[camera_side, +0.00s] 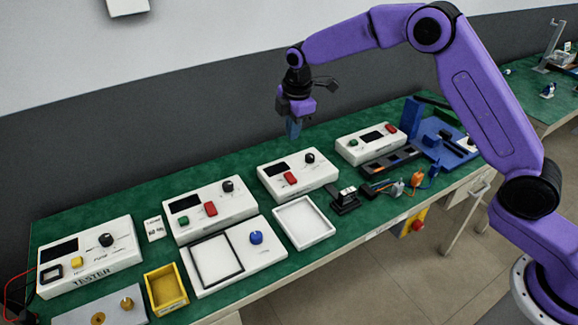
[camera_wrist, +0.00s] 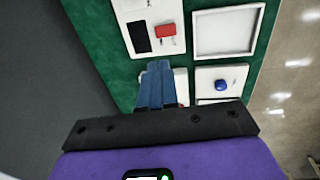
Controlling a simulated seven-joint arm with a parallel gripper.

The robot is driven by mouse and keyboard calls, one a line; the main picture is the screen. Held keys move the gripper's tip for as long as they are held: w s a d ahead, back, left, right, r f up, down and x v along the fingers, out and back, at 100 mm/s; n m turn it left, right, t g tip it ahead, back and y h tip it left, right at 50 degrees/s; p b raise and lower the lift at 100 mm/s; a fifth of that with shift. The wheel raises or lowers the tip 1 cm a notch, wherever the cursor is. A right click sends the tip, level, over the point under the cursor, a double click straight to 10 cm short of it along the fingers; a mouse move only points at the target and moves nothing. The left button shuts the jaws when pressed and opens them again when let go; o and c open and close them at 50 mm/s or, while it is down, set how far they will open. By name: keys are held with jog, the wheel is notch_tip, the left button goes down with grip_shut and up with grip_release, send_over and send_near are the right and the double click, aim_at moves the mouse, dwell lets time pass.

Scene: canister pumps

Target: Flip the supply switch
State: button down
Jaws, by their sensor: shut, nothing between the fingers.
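Several white boxes on the green bench carry red switches, and their labels are too small to read, so I cannot tell which is the supply. The middle box (camera_side: 298,186) has a dark display, a black knob and a red switch (camera_side: 290,178); this switch also shows in the wrist view (camera_wrist: 167,30). The box to its left has a red switch (camera_side: 210,209) and a green button. The right box has another red switch (camera_side: 391,128). My gripper (camera_side: 293,131) is shut and empty, above the bench near the middle box; its blue fingers (camera_wrist: 156,82) partly hide a white box.
A white tray (camera_side: 332,235) lies in front of the middle box. A white panel with a blue knob (camera_side: 256,237) is left of it, and a yellow bin (camera_side: 184,288) farther left. A black stand (camera_side: 343,206) and small parts crowd the right. Air above the boxes is clear.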

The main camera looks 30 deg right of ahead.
aim_at(288, 174)
jog(key=shift+w+f, duration=0.1)
dwell(0.3)
jog(key=f, duration=0.4)
jog(key=w+f, duration=0.1)
jog(key=f, duration=0.4)
jog(key=w+f, duration=0.1)
jog(key=f, duration=0.3)
jog(key=shift+f, duration=0.4)
jog(key=shift+f, duration=0.25)
jog(key=shift+s+r, duration=0.1)
jog(key=shift+s, duration=0.7)
jog(key=shift+r, duration=0.1)
